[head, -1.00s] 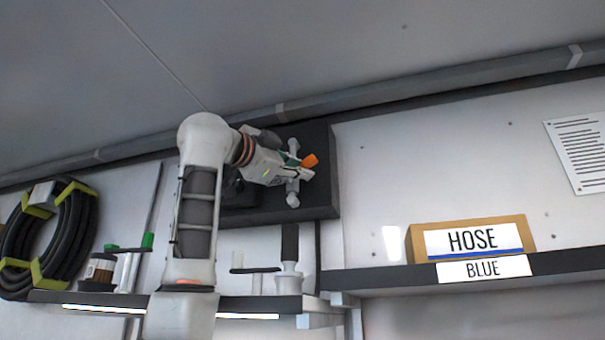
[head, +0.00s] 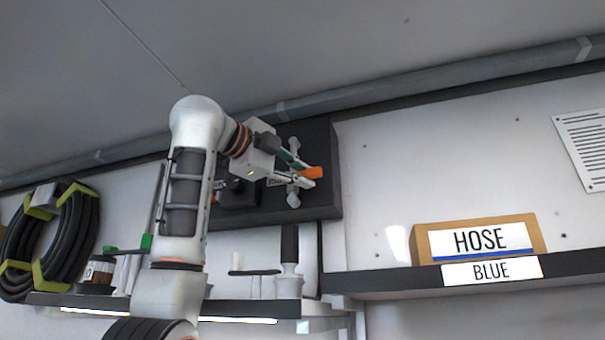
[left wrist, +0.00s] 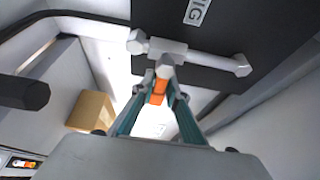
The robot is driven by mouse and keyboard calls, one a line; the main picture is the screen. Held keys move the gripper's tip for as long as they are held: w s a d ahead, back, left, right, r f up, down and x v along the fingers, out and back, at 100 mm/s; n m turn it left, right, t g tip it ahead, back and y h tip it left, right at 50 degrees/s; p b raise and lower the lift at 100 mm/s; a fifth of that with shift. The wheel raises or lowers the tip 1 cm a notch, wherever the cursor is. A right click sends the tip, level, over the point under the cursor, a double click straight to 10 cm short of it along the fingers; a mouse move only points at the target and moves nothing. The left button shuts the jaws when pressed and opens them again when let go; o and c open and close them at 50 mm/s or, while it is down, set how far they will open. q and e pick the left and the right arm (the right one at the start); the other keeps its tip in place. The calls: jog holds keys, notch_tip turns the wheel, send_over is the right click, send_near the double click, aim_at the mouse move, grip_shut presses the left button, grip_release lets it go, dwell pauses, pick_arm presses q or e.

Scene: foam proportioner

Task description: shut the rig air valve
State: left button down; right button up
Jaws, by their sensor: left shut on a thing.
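The rig air valve is a grey pipe fitting (head: 293,198) with an orange lever (head: 309,172), mounted on a dark panel (head: 325,150) on the wall. In the left wrist view the grey pipe (left wrist: 205,58) runs across the dark panel, and the orange lever (left wrist: 158,92) lies between my fingertips. My left gripper (head: 303,173) is shut on the orange lever, which points to the right in the head view. The fingers hide part of the valve. My right gripper is in neither view.
A cardboard box marked HOSE (head: 478,240) stands on the right shelf, labelled BLUE (head: 492,270). A coiled black hose (head: 45,240) hangs at the far left. A grey pipe (head: 420,88) runs above the panel. The wall between panel and paper sheet (head: 585,145) is bare.

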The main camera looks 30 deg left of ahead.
pick_arm(q)
jog(key=shift+f, duration=0.1)
jog(key=c, duration=2)
grip_release()
jog(key=shift+o, duration=0.2)
jog(key=s+a, duration=0.1)
jog(key=s, duration=1.1)
jog(key=shift+a, duration=0.4)
jog(key=shift+w, duration=0.1)
